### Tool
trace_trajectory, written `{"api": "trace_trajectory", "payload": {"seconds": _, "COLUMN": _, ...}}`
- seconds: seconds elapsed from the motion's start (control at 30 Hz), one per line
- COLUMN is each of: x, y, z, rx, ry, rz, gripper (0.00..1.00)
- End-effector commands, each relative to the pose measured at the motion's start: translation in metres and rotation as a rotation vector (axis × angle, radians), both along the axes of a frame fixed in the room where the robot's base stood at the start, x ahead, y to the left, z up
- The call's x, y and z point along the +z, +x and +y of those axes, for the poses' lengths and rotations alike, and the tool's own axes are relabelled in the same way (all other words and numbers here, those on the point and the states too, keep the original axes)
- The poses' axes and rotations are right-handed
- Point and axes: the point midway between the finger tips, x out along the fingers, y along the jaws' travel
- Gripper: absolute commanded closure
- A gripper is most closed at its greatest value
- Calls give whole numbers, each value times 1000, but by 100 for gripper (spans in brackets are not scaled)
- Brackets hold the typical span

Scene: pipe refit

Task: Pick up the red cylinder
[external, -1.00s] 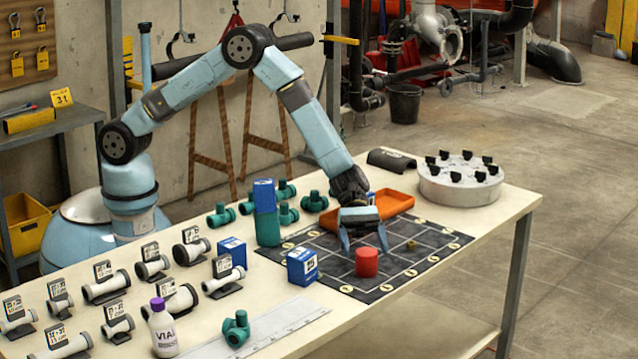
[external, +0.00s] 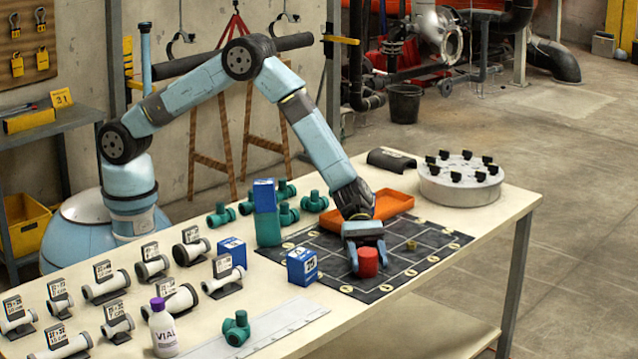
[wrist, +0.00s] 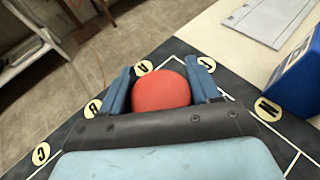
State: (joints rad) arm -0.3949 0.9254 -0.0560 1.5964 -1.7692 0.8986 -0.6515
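The red cylinder (external: 368,264) stands upright on the dark gridded mat (external: 334,278) near the mat's front edge. My gripper (external: 369,262) points down over it, with one finger on each side. In the wrist view the cylinder's red top (wrist: 160,90) fills the space between the two blue fingers of my gripper (wrist: 160,86). The fingers appear to touch its sides, so my gripper looks shut on it. The cylinder's base looks level with the mat; the wrist view hides its lower part.
A blue box (external: 302,266) stands left of the cylinder and also shows in the wrist view (wrist: 297,84). An orange tray (external: 395,203) lies behind my gripper. A small olive piece (external: 411,245) lies on the mat to the right.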

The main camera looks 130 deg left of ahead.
Motion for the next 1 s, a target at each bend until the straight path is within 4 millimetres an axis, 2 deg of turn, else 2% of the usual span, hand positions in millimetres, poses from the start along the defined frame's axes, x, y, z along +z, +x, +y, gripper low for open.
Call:
{"api": "trace_trajectory", "payload": {"seconds": 0.07, "x": 0, "y": 0, "z": 0, "rx": 1, "ry": 0, "rz": 0, "gripper": 49}}
{"api": "trace_trajectory", "payload": {"seconds": 0.57, "x": 0, "y": 0, "z": 1, "rx": 1, "ry": 0, "rz": 0, "gripper": 97}}
{"api": "trace_trajectory", "payload": {"seconds": 0.87, "x": 4, "y": 1, "z": 1, "rx": 1, "ry": 0, "rz": -2, "gripper": 97}}
{"api": "trace_trajectory", "payload": {"seconds": 1.0, "x": 17, "y": 1, "z": 1, "rx": 1, "ry": 0, "rz": -3, "gripper": 97}}
